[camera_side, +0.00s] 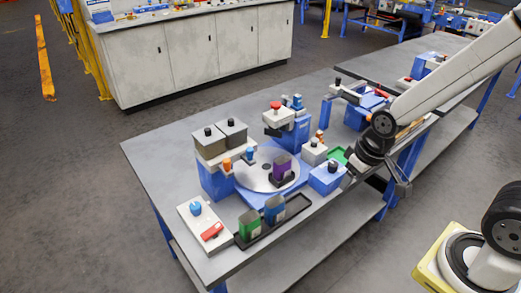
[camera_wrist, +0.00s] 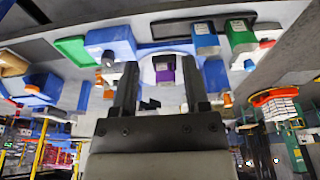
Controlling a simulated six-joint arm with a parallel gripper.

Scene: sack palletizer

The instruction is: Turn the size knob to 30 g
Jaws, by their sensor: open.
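My gripper (camera_side: 398,185) is at the table's right edge in the side view, apart from the fixtures. Its two dark fingers stand open and empty in the wrist view (camera_wrist: 160,68). A blue box (camera_side: 326,180) with a dark knob (camera_side: 333,166) on top sits just left of it; the box also shows in the wrist view (camera_wrist: 112,40). A white panel (camera_side: 188,219) at the front left carries a blue knob (camera_side: 195,208) and a red lever (camera_side: 212,231). No size marks are legible, so I cannot tell which knob is the size knob.
A round grey turntable (camera_side: 250,180) holds a purple container (camera_side: 281,168). A green container (camera_side: 249,225) and a blue one (camera_side: 274,208) stand in a black tray (camera_side: 303,207). A hopper unit (camera_side: 214,178) and a red-topped station (camera_side: 280,120) rise behind.

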